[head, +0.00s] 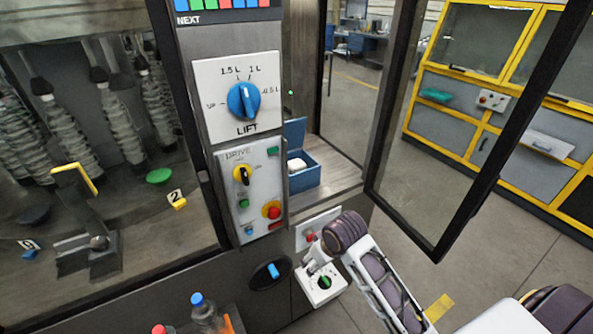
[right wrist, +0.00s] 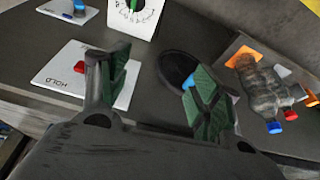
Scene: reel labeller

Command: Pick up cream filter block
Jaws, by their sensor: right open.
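A small pale, cream-white item (head: 297,164) sits in an open blue box (head: 308,178) on the ledge behind the control panel in the head view. It may be the cream filter block; it is too small and partly hidden to be sure. It does not show in the right wrist view. My right arm reaches in from the right, below and in front of the box. My right gripper shows in the right wrist view (right wrist: 157,92) with its green-padded fingers apart and nothing between them. It is over the machine's front panel, apart from the pale item. My left gripper is not in view.
The open glass door (head: 440,130) stands right of the ledge. The control panel with the blue LIFT knob (head: 243,101) is left of the box. A HOLD plate (right wrist: 75,75), a round black dial (right wrist: 176,70) and capped bottles (right wrist: 262,92) lie around my right fingers.

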